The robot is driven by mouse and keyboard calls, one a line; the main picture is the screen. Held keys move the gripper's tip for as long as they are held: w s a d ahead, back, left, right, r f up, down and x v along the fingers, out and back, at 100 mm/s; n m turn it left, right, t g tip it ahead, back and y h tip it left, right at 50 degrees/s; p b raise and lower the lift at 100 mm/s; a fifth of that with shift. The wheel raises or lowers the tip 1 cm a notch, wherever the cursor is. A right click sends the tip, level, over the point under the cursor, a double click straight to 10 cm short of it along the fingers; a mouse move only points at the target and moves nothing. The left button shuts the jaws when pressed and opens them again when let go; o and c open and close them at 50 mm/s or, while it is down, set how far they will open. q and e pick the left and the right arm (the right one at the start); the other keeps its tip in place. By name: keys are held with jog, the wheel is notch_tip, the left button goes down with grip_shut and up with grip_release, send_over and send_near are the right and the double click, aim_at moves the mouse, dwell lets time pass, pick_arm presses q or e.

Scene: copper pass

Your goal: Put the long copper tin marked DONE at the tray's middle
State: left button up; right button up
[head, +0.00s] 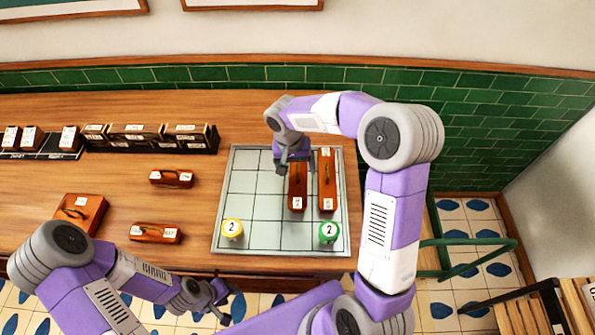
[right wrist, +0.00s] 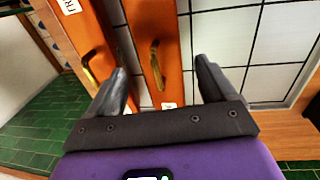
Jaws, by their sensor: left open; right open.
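The gridded pale tray (head: 239,187) lies on the wooden counter. Two long copper tins lie side by side on its right half, the inner tin (head: 297,195) and the outer tin (head: 327,185). Their labels are too small to read in the head view. My right gripper (head: 294,166) is open over the far end of the inner tin. In the right wrist view its fingers stand either side of the inner tin (right wrist: 157,45), whose handle lies between them. The outer tin (right wrist: 82,45) has a label starting "FR". My left gripper (head: 222,305) is open and empty before the counter's front edge.
Shorter copper tins (head: 171,178) lie to the left. A dark rack (head: 150,137) holds labelled boxes.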

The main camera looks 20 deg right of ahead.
aim_at(293, 176)
notch_tip(293, 176, up, 9)
jog(key=a+p, duration=0.1)
jog(key=shift+w+f, duration=0.15)
jog(key=shift+w, duration=0.1)
jog(key=shift+f, duration=0.1)
dwell(0.3)
